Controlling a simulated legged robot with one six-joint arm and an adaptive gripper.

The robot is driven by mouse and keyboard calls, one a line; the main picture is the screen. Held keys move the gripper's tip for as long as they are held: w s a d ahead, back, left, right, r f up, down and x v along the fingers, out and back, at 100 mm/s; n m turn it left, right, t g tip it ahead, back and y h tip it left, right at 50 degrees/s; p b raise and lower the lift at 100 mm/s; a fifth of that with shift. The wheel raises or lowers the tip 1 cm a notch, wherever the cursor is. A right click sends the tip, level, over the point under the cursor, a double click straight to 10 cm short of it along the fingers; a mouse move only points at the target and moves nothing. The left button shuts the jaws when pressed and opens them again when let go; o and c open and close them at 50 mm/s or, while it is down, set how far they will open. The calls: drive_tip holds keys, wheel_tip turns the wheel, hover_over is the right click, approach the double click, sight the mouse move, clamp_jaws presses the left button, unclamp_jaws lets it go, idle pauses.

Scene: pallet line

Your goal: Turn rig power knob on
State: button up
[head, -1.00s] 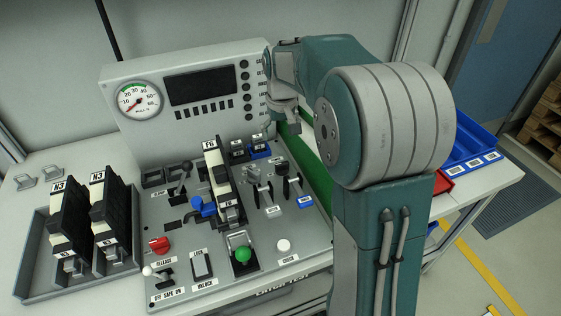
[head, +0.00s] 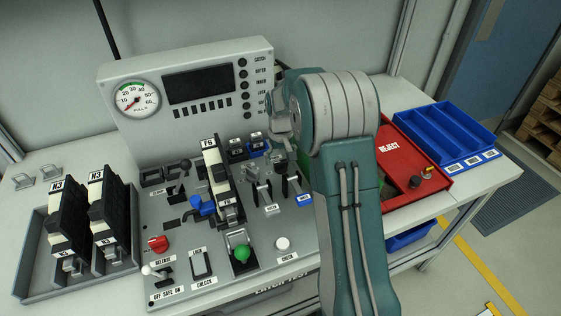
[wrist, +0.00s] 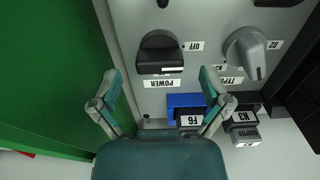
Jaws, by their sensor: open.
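The power knob (wrist: 160,50) is a black knob on a grey panel in the wrist view, which shows the labels upside down. A "POWER" label (wrist: 162,83) sits just below it and an "OFF" label (wrist: 193,46) to its right. Its exact setting is hard to read. My gripper (wrist: 158,72) is open and empty, one finger on each side below the knob, apart from it. In the head view my arm's wrist is by the right side of the rig (head: 125,85); the power knob cannot be made out there.
A grey type knob (wrist: 246,50) is right of the power knob in the wrist view. A green surface (wrist: 45,80) fills the left. In the head view, a red reject tray (head: 395,150) and blue bins (head: 440,135) stand right of my arm; levers and latch parts crowd the panel.

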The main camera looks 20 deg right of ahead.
drive_tip(key=shift+f, duration=0.85)
drive_tip(key=c, duration=1.2)
drive_tip(key=shift+o, duration=0.2)
